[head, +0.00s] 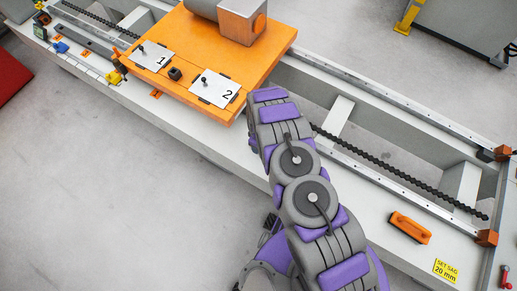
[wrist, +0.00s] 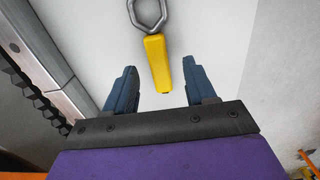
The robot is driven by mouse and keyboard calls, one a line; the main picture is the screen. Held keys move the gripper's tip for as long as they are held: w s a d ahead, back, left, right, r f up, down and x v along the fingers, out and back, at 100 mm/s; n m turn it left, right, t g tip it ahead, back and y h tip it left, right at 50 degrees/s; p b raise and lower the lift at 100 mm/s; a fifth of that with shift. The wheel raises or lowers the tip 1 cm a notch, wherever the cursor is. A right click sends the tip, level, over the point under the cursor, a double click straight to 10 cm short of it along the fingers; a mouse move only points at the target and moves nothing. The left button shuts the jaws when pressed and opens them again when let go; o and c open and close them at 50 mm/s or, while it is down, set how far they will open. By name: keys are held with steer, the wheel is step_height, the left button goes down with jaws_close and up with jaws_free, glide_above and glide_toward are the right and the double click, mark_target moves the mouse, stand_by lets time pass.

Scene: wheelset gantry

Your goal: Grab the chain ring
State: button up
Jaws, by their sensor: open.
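In the wrist view a grey metal ring (wrist: 150,27), cut off by the top edge, has a yellow tag or handle (wrist: 157,65) below it, against a pale surface. I take this to be the chain ring. My gripper (wrist: 160,70) has its two dark blue fingers apart. The yellow piece shows between the fingertips with gaps on both sides. How far it is in depth I cannot tell. In the head view my own arm hides the gripper and the ring.
An orange carriage (head: 218,62) with plates marked 1 and 2 sits on the gantry bed. A dark chain (head: 385,167) runs along the bed. An orange handle (head: 410,227) is at the front right. A rail with dark teeth (wrist: 28,85) is left in the wrist view.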

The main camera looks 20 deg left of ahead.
steer(key=shift+d+f, duration=0.3)
steer(key=shift+f, duration=0.45)
steer(key=shift+d+f, duration=0.15)
steer(key=shift+d, duration=0.2)
steer(key=shift+a+f, duration=0.2)
steer(key=shift+a, duration=0.4)
steer(key=c, duration=0.5)
steer(key=shift+d+r, duration=0.15)
steer(key=shift+d, duration=0.3)
jaws_close()
